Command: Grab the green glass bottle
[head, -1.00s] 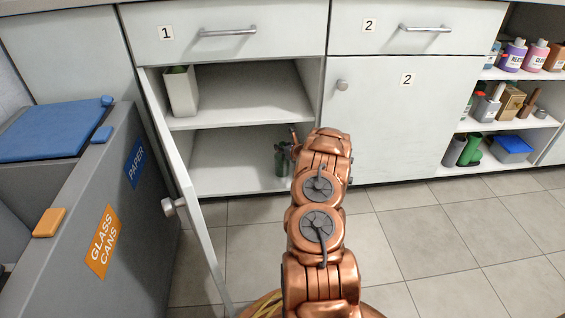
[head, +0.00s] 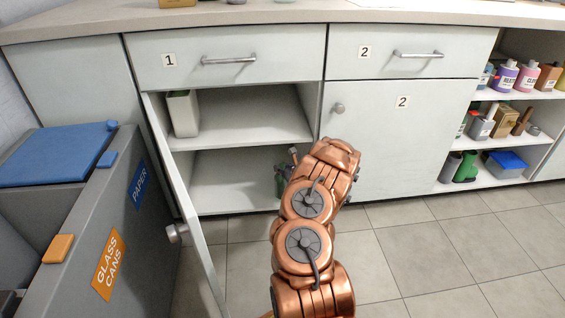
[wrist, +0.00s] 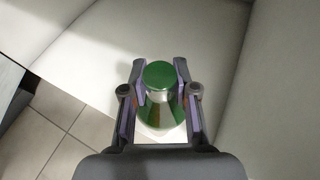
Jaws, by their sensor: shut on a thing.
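The green glass bottle (wrist: 160,76) is in the wrist view, seen from its round green end, with a shiny green and pale body below it. My gripper (wrist: 160,100) has one finger on each side of the bottle and is shut on it. In the head view the bottle (head: 280,180) is a small dark green shape at the lower shelf of the open cabinet, mostly hidden behind my arm. The gripper's fingers are hidden there too.
The open cabinet door (head: 185,205) stands to the left of my arm. A white container (head: 183,113) is on the upper shelf (head: 255,120). The grey bins (head: 75,240) fill the left side. Closed door 2 (head: 395,145) is to the right. Tiled floor is clear at right.

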